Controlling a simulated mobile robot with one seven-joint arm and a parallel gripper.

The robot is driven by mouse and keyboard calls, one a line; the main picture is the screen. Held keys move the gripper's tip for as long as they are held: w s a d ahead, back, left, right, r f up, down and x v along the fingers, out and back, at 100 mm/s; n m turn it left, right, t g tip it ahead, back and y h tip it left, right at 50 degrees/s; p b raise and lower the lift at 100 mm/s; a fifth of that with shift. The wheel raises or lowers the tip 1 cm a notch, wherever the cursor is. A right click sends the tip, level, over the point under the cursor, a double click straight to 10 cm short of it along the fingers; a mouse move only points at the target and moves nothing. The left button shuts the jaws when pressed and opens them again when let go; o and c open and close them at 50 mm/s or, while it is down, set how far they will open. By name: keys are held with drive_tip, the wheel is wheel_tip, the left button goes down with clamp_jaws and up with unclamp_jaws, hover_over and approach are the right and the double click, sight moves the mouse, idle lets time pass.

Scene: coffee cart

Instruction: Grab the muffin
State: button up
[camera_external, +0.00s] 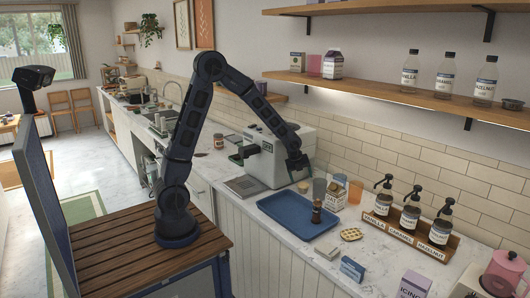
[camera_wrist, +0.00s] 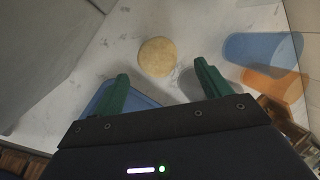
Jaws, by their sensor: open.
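The muffin shows in the wrist view as a round, pale tan top (camera_wrist: 157,57) on the white marble counter. It lies ahead of the fingertips, roughly between their lines, and neither finger touches it. In the external view a small round tan thing (camera_external: 303,187), apparently the muffin, sits behind the blue tray, just below my gripper (camera_external: 298,165). My gripper also shows in the wrist view (camera_wrist: 161,80), with two green fingers spread wide and nothing between them. The muffin's sides are hard to make out from above.
A translucent blue cup (camera_wrist: 262,47) and an orange cup (camera_wrist: 274,86) stand right of the muffin in the wrist view. The coffee machine (camera_external: 268,158) is close on the left in the external view. The blue tray (camera_external: 283,212) holds a dark upright item (camera_external: 317,212).

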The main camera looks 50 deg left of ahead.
sight(302, 183)
drive_tip(key=shift+s+x, duration=0.1)
drive_tip(key=shift+x, duration=1.4)
drive_tip(key=shift+s+x, duration=0.15)
drive_tip(key=shift+x, duration=1.4)
drive_tip(key=c, duration=1.1)
drive_tip(key=shift+r, duration=0.1)
